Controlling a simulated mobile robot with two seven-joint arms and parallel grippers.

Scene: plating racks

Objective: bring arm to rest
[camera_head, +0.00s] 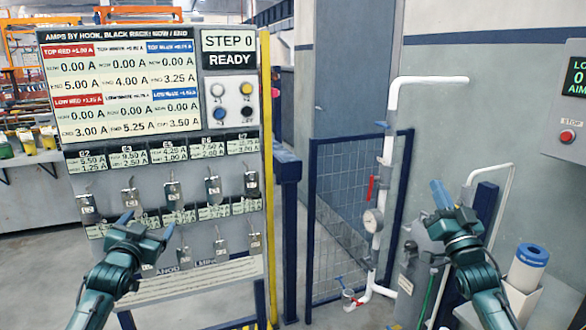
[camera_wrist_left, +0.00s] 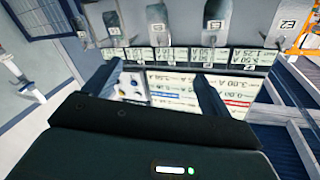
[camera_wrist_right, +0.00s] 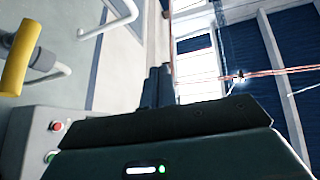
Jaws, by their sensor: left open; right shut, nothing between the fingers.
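My left gripper (camera_head: 147,224) is raised in front of the lower left part of the plating rack panel (camera_head: 282,100). Its two fingers are apart and nothing is between them. The left wrist view shows the same open fingers (camera_wrist_left: 155,90) with the panel's labels and hanging metal parts beyond. My right gripper (camera_head: 438,194) is raised at the right, in front of the grey wall and pipework. Its fingers are together and hold nothing. They also show closed in the right wrist view (camera_wrist_right: 157,86). Whether either gripper touches anything behind it cannot be told; no contact shows.
Several metal tags (camera_head: 213,188) hang on the panel's hooks. A white pipe with a gauge (camera_head: 373,221) and a blue mesh gate (camera_head: 340,190) stand between the arms. A control box (camera_head: 567,110) with a red button is at the right. A blue-topped roll (camera_head: 529,265) stands lower right.

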